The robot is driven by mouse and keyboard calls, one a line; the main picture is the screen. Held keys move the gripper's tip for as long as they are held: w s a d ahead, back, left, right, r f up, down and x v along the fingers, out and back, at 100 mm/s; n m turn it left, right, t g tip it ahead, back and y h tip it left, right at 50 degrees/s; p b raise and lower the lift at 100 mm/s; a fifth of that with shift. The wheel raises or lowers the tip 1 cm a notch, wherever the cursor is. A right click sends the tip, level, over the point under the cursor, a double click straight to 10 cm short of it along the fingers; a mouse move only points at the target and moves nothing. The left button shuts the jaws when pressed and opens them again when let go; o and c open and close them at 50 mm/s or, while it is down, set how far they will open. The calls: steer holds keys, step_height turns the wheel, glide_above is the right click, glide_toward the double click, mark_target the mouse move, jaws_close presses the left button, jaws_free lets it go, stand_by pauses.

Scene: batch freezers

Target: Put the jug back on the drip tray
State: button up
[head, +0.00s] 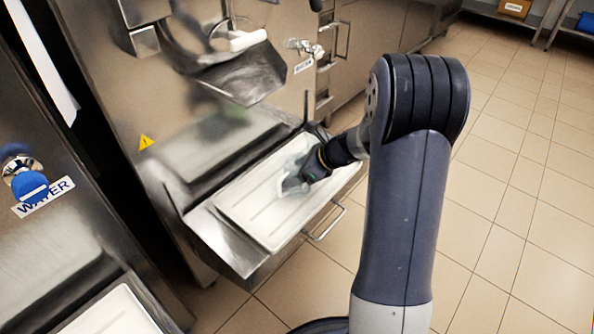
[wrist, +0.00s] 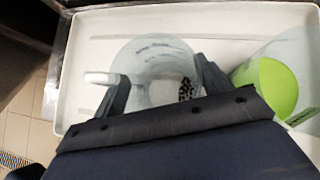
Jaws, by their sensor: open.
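A clear jug (wrist: 150,62) with printed marks and a pale handle (wrist: 101,78) stands on the white drip tray (wrist: 205,18) in the wrist view. My gripper (wrist: 161,72) is open, with one finger on each side of the jug; I cannot tell whether they touch it. The left finger is between the handle and the jug's body. In the head view my gripper (head: 301,180) is low over the drip tray (head: 262,226), and the jug (head: 291,184) shows only in part beside it.
A clear container with something bright green (wrist: 268,86) is close right of my right finger in the wrist view. The freezer's steel spout (head: 245,78) hangs above the tray's back side. A blue-knobbed water tap (head: 30,187) is at the left. Tiled floor is clear at the right.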

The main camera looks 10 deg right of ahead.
steer(key=shift+r, duration=0.25)
steer(key=p+v, duration=0.3)
steer(key=v, duration=0.9)
steer(key=shift+f, duration=0.15)
steer(key=shift+c, duration=0.4)
stand_by(0.3)
